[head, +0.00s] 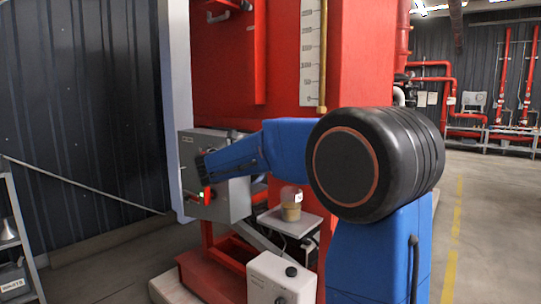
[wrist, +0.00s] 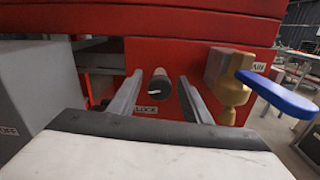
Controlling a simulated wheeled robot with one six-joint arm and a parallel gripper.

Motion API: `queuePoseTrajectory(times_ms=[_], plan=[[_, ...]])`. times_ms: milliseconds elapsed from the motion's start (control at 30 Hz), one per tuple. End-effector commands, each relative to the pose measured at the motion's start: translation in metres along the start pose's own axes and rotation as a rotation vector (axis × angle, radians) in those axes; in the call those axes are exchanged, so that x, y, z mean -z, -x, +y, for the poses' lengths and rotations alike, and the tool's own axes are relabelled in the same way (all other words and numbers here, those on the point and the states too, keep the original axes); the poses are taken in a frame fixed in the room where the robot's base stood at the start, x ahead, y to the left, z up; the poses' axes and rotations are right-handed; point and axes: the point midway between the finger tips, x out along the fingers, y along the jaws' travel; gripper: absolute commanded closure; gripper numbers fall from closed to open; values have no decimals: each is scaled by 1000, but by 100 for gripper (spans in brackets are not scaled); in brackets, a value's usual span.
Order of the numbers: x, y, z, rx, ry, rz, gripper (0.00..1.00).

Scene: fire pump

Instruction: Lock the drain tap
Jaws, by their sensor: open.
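The drain tap shows at right in the wrist view, with a brass body (wrist: 230,82) and a long blue lever handle (wrist: 277,94) pointing right and toward the camera. A partly cut-off label (wrist: 258,67) sits beside it on the red surface. My gripper (wrist: 160,77) is open and empty, left of the brass body. A dark round knob or pin (wrist: 159,82) shows between its two grey fingers, apart from both in the picture. A small label (wrist: 146,110), apparently reading LOCK, is below it. Contact cannot be told. In the head view the tap is not visible.
A grey control box (head: 218,185) with a red switch stands left of my arm, by the red tank (head: 225,70). A small light box (head: 280,280) is low in front. Open floor (head: 490,220) lies at right. A grey surface (wrist: 38,112) borders the wrist view's left.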

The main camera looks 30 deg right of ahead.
Motion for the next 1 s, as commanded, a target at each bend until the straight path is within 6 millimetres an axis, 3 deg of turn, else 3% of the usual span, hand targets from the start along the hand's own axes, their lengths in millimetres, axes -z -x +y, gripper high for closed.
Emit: queuePoseTrajectory(times_ms=[167, 333, 667, 1000], plan=[[0, 0, 0, 0, 0, 0, 58], [0, 0, 0, 0, 0, 0, 97], [0, 0, 0, 0, -32, 0, 97], [0, 0, 0, 0, -244, 0, 97]])
